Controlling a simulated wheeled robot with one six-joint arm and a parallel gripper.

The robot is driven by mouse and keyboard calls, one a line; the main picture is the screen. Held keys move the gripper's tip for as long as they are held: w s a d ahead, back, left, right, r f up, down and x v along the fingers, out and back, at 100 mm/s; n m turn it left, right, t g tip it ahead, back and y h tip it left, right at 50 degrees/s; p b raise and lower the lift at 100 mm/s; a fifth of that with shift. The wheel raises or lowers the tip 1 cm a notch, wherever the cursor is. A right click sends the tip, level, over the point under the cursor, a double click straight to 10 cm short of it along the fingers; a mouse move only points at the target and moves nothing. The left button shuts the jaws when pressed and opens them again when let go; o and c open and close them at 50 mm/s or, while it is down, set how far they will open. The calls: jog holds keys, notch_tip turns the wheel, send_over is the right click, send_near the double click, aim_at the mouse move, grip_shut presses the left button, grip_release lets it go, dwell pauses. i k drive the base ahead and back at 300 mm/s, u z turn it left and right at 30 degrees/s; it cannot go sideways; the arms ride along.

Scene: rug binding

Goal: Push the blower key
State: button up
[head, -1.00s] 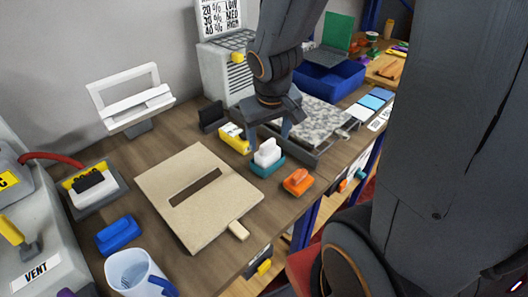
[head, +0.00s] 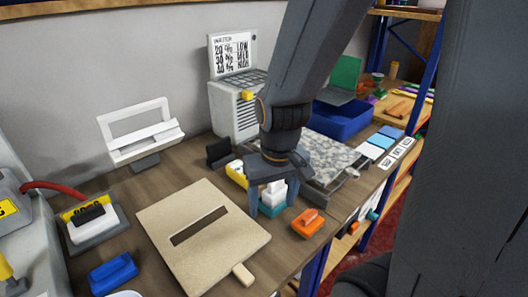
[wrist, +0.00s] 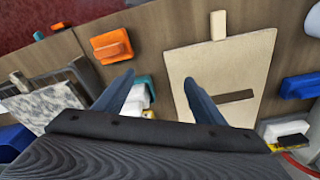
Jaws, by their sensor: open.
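No readable label in either view names a blower key, so I cannot tell for sure which part it is. A yellow knob (head: 248,96) sits on the grey louvred cabinet (head: 238,114) at the back of the bench. At the left, a black-topped white block (head: 91,216) rests on a dark base with a yellow plate. My gripper (head: 272,203) is open over the bench, pointing down, near a white block on a teal base (head: 266,210). In the wrist view, my gripper (wrist: 158,78) has its fingers spread and nothing held; the left finger partly hides the white block (wrist: 137,95).
A slotted beige board (head: 170,217) lies in front. An orange block (head: 308,223) is near the bench edge. A blue block (head: 113,272) and a grey machine with a red hose (head: 55,186) are at left. A speckled slab (head: 335,155) and blue bin (head: 345,118) are at right.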

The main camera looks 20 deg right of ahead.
aim_at(353, 226)
jog(key=u, duration=0.1)
jog(key=k, duration=0.75)
jog(key=z, duration=0.8)
jog(key=i, duration=0.5)
jog(key=z, duration=0.05)
